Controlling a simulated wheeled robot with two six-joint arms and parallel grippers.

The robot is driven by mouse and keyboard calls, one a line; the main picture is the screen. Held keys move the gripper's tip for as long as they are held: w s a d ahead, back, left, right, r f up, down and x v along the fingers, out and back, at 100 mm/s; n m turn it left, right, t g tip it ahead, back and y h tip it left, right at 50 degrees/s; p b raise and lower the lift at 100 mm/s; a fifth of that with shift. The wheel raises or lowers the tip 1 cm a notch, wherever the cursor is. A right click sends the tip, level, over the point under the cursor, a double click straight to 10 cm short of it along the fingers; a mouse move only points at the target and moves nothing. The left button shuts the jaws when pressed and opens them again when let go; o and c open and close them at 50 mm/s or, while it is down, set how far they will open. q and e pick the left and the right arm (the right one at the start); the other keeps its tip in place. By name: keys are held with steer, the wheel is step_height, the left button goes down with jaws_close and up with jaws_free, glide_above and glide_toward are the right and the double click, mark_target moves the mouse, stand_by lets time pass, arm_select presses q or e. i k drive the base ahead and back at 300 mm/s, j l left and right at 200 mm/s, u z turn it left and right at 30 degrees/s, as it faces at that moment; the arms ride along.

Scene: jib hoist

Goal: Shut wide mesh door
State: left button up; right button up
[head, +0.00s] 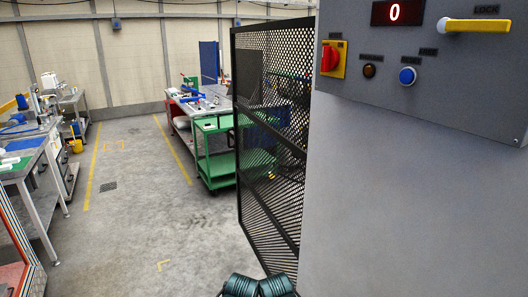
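The wide mesh door (272,140) is a black perforated panel in a dark frame with a diagonal brace. It stands open, seen at a slant, to the left of the grey cabinet wall. Its right edge meets or passes behind that wall; I cannot tell which. The dark green ribbed parts at the bottom edge look like my own arm links. Neither of my grippers shows in the head view.
A grey control panel (440,112) with a yellow handle (475,26), red switch and buttons is close at the right. A green cart (217,165) stands beyond the door. Workbenches (30,158) line the left. The concrete floor (140,215) between is clear.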

mark_target(305, 22)
steer(key=i+j+z, duration=0.25)
steer(key=i+j, duration=0.4)
steer(key=i, duration=0.35)
steer(key=i+j+z, duration=0.3)
steer(key=i+j, duration=0.6)
steer(key=i+j+z, duration=0.25)
steer(key=i+j, duration=0.65)
steer(key=j, duration=0.15)
